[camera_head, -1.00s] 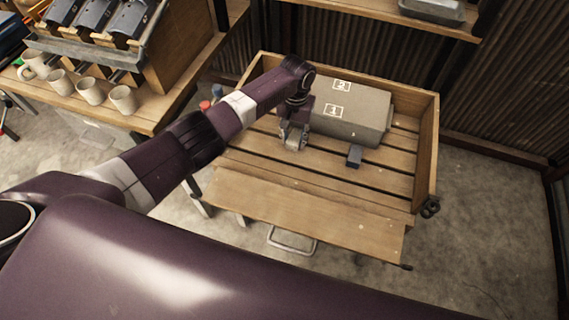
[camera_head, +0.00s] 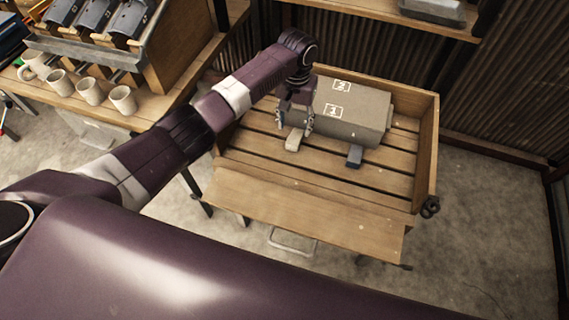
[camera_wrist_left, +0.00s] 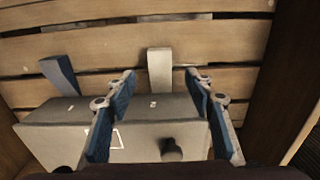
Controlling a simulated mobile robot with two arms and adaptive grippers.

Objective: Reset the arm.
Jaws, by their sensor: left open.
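My left arm reaches in from the left in the head view. Its left gripper (camera_head: 295,120) is above the wooden cart and points down. In the left wrist view the gripper (camera_wrist_left: 165,95) shows two blue-padded fingers set wide apart, with nothing between them. My right gripper is not in view.
The slatted wooden cart (camera_head: 300,211) has raised side walls. Mugs (camera_head: 90,91) stand on a bench at left. A shelf (camera_head: 425,24) is at upper right. Front slats are clear.

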